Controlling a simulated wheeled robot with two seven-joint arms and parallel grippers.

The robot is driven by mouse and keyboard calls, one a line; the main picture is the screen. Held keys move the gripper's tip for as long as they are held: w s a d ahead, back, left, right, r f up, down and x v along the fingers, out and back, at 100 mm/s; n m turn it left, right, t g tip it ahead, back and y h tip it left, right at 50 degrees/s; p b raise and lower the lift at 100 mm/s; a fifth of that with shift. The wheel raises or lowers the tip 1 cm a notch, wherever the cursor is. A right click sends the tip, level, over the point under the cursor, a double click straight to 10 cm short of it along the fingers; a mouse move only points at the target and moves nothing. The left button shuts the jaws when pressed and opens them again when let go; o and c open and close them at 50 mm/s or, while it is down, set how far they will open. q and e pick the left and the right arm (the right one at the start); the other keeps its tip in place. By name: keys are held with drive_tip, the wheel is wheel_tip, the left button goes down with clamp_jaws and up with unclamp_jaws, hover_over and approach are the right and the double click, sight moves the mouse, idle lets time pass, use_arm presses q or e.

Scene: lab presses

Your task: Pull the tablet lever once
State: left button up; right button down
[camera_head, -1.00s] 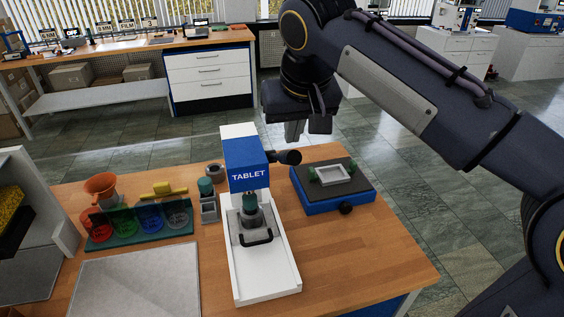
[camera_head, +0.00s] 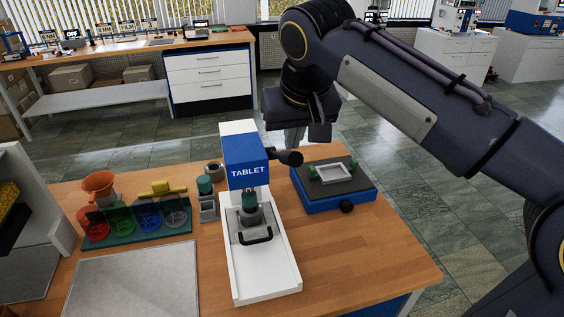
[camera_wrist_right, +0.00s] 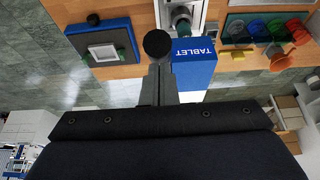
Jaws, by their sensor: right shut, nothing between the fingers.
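The tablet press (camera_head: 246,172), blue and white with the word TABLET, stands on the wooden table. Its lever, with a round black knob (camera_head: 291,158), sticks out on its right side. The press also shows upside down in the right wrist view (camera_wrist_right: 193,62). My right gripper (camera_head: 295,143) is shut and empty, pointing down just behind the lever knob. In the right wrist view its fingers (camera_wrist_right: 159,80) end close to the black knob (camera_wrist_right: 157,43), which overlaps their tips. Whether they touch is hard to tell. My left gripper is out of view.
A blue device with a grey top (camera_head: 333,194) holding a white frame stands right of the press. A rack of coloured beakers (camera_head: 138,233) and a grey tray (camera_head: 137,283) lie to the left. The table's right front corner is clear.

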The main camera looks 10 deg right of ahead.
drive_tip(key=shift+f+b, duration=5.05)
drive_tip(key=shift+f, duration=2)
wheel_tip(320, 180, up, 20)
drive_tip(key=p, duration=1.9)
wheel_tip(320, 180, up, 2)
drive_tip(key=shift+r+p, duration=0.1)
drive_tip(key=shift+p, duration=0.25)
drive_tip(key=s+d+f+y+b, duration=0.2)
drive_tip(key=s+d+f+b, duration=0.1)
drive_tip(key=s+d+f, duration=0.65)
drive_tip(key=s+a+f+m+t+y+b, duration=0.1)
drive_tip(key=s+a+f+m, duration=0.1)
drive_tip(key=s+f, duration=1)
wheel_tip(320, 180, down, 3)
drive_tip(key=shift+f+y, duration=0.2)
drive_tip(key=shift+y, duration=0.1)
